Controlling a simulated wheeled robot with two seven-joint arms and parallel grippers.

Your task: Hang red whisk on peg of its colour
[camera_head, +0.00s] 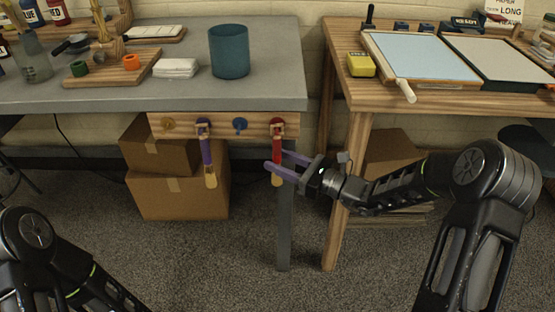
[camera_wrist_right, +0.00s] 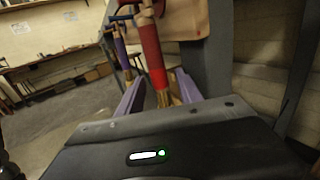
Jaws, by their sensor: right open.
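The red whisk (camera_head: 277,146) hangs upright at the red peg (camera_head: 278,124), at the right end of the wooden peg rail (camera_head: 222,124). Its straw bristles point down. In the right wrist view the red whisk (camera_wrist_right: 152,55) stands between the two purple fingers. My right gripper (camera_head: 272,160) is open, with its fingers around the lower part of the whisk and a gap showing beside it. How the whisk's loop sits on the peg is too small to tell. My left gripper is out of view.
A purple whisk (camera_head: 207,155) hangs from the rail's purple peg. The yellow peg (camera_head: 168,124) and blue peg (camera_head: 240,125) are bare. The rail is on the front of the grey table (camera_head: 275,55). A wooden table (camera_head: 345,100) stands to the right, cardboard boxes (camera_head: 180,195) below.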

